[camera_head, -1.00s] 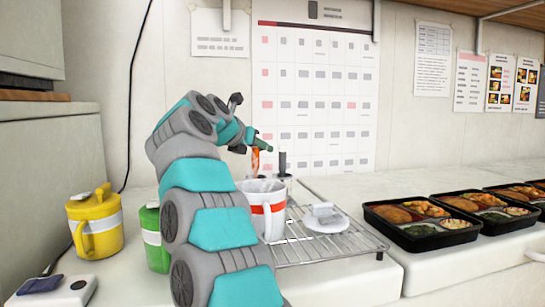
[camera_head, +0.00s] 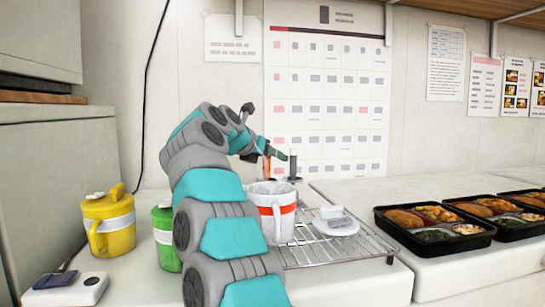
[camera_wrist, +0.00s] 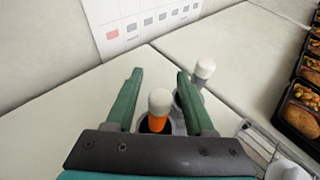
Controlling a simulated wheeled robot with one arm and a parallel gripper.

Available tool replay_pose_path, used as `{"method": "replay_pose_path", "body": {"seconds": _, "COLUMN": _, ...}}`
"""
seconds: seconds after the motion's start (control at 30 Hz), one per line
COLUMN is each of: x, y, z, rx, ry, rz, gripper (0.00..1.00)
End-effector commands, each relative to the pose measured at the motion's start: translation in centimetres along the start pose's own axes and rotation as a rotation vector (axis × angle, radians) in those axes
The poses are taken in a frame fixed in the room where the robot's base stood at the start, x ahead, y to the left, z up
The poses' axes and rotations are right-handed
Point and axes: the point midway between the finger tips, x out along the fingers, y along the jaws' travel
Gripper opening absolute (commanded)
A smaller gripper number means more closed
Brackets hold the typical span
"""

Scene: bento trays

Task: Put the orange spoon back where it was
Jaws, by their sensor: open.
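The orange spoon (camera_head: 267,168) stands upright behind the white mug with the red-orange band (camera_head: 273,211). In the wrist view its white tip and orange handle (camera_wrist: 157,123) are between my fingers, and its lower end goes into a dark round opening. A gap shows between the handle and each finger. My gripper (camera_head: 276,154) is open around the top of the spoon; both green fingers show in the wrist view (camera_wrist: 158,98). A grey-handled utensil (camera_head: 293,166) stands just to the right, also in the wrist view (camera_wrist: 203,72).
A wire rack (camera_head: 345,248) carries a white lid-like piece (camera_head: 334,225). A yellow mug (camera_head: 109,222), a green mug (camera_head: 163,238) and a white device (camera_head: 65,290) stand at left. Bento trays (camera_head: 430,236) line the right counter. The counter behind the spoon is clear.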

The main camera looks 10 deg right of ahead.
Motion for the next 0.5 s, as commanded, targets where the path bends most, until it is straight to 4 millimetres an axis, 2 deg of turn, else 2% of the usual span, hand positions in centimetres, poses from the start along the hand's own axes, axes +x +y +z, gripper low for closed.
{"method": "replay_pose_path", "body": {"seconds": 0.17, "x": -0.2, "y": 0.0, "z": 0.5, "rx": 0.0, "ry": 0.0, "rz": 0.0, "gripper": 0.54}}
{"method": "replay_pose_path", "body": {"seconds": 0.27, "x": -1.2, "y": 0.0, "z": 0.2, "rx": 0.0, "ry": 0.001, "rz": 0.001, "gripper": 0.54}}
{"method": "replay_pose_path", "body": {"seconds": 0.5, "x": -5.4, "y": 0.1, "z": 0.3, "rx": -0.001, "ry": -0.003, "rz": 0.004, "gripper": 0.54}}
